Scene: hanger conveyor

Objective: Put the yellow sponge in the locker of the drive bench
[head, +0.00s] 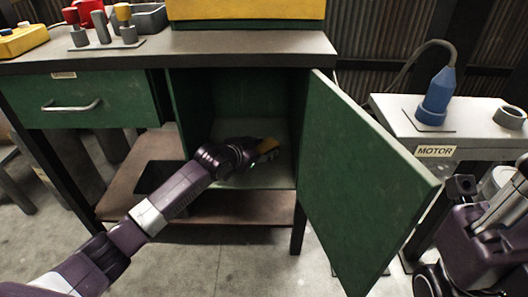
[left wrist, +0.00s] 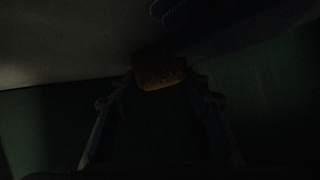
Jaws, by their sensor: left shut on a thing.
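The yellow sponge (head: 268,145) is inside the open green locker of the drive bench (head: 150,55). My left gripper (head: 257,151) reaches into the locker and is shut on the sponge. In the dark left wrist view the sponge (left wrist: 160,73) shows orange-brown between the fingertips. The locker floor (head: 225,132) is pale; whether the sponge touches it I cannot tell. The locker door (head: 365,185) stands wide open to the right.
A closed green drawer (head: 85,103) is left of the locker. A lower shelf (head: 240,207) runs beneath it. A grey stand labelled MOTOR (head: 434,152) holds a blue plug (head: 437,95) at the right. The bench top carries several knobs and parts.

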